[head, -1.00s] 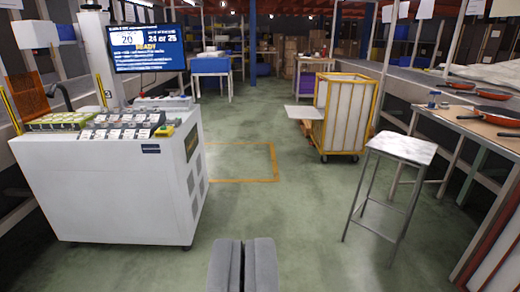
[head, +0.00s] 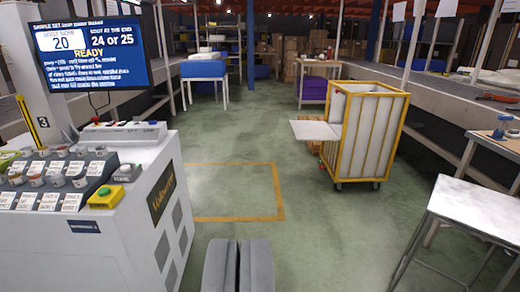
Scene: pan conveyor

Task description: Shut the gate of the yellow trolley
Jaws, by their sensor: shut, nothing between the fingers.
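The yellow trolley (head: 343,140), a tall yellow frame with white panels on wheels, stands right of centre on the green floor. Its gate (head: 315,131), a white flap, sticks out level to the left from the trolley's left side, so it is open. Something orange-brown shows low beside the trolley under the gate; I cannot tell what it is. My gripper (head: 238,262) is at the bottom centre, shut and empty, well short of the trolley with open floor between.
A white machine cabinet (head: 130,225) with a screen (head: 88,52) stands at left. A stool (head: 478,202) and a workbench (head: 505,140) stand at right. A yellow floor outline (head: 235,218) lies ahead. The floor between is clear.

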